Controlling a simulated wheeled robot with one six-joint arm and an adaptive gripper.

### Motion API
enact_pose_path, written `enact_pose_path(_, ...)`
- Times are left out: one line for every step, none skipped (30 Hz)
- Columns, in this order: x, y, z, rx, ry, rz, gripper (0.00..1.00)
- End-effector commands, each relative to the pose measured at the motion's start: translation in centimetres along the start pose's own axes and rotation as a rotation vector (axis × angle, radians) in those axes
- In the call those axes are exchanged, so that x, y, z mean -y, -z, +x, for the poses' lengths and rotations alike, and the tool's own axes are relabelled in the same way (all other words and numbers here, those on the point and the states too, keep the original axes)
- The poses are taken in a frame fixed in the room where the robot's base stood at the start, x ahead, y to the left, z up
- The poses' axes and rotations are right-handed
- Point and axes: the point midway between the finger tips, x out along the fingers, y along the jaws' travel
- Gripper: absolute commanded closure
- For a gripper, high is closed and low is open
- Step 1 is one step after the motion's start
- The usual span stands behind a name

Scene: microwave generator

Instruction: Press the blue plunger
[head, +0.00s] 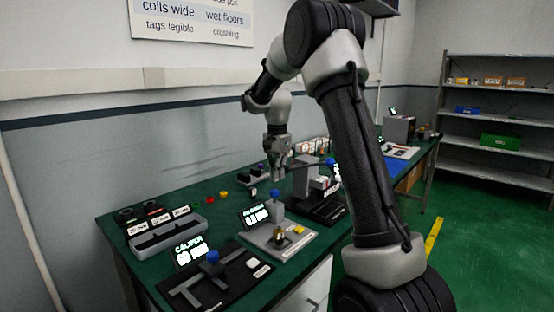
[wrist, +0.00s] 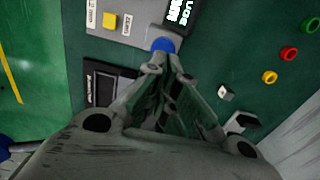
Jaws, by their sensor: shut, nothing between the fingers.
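A blue round knob (head: 274,196) tops a grey post on the grey gauge base, beside a small lit display (head: 255,217). The wrist view shows a blue knob (wrist: 162,45) just beyond my fingertips, by a grey base with a yellow button (wrist: 110,20). Other blue knobs are on the caliper stand (head: 212,256) and the micrometer stand (head: 331,162); I cannot tell which is named the plunger. My gripper (head: 277,159) is shut and empty, pointing down above the bench. In the wrist view its fingers (wrist: 170,75) come together; contact with the knob cannot be told.
The green bench (head: 130,227) carries a grey tray (head: 168,238) at left and red and yellow buttons (head: 223,194) near the wall. A black slotted device (wrist: 105,88) lies beside the fingers. Shelves (head: 500,120) stand at right. Green floor is open beyond the bench.

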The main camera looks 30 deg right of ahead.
Motion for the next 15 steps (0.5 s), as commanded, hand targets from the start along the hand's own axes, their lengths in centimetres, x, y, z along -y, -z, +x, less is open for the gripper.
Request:
enact_pose_path(0.0,0.0,0.8,0.001,-0.002,0.000,1.00)
enact_pose_path(0.0,0.0,1.2,0.001,-0.002,0.000,1.00)
enact_pose_path(-0.1,0.0,1.7,0.001,-0.002,0.000,1.00)
enact_pose_path(0.0,0.0,2.0,0.001,-0.001,0.000,1.00)
enact_pose_path(0.0,0.0,2.3,0.000,0.000,0.000,1.00)
enact_pose_path(0.0,0.0,2.6,0.000,0.000,0.000,1.00)
enact_pose_path(0.0,0.0,2.7,0.000,0.000,0.000,1.00)
enact_pose_path(0.0,0.0,2.9,0.000,0.000,0.000,1.00)
enact_pose_path(0.0,0.0,3.0,0.000,0.000,0.000,1.00)
enact_pose_path(0.0,0.0,3.1,0.000,0.001,0.000,1.00)
enact_pose_path(0.0,0.0,3.1,0.000,0.001,0.000,1.00)
enact_pose_path(0.0,0.0,3.2,0.000,0.001,0.000,1.00)
enact_pose_path(0.0,0.0,3.2,0.000,0.001,0.000,1.00)
enact_pose_path(0.0,0.0,3.2,0.000,0.001,0.000,1.00)
enact_pose_path(0.0,0.0,3.2,0.000,0.001,0.000,1.00)
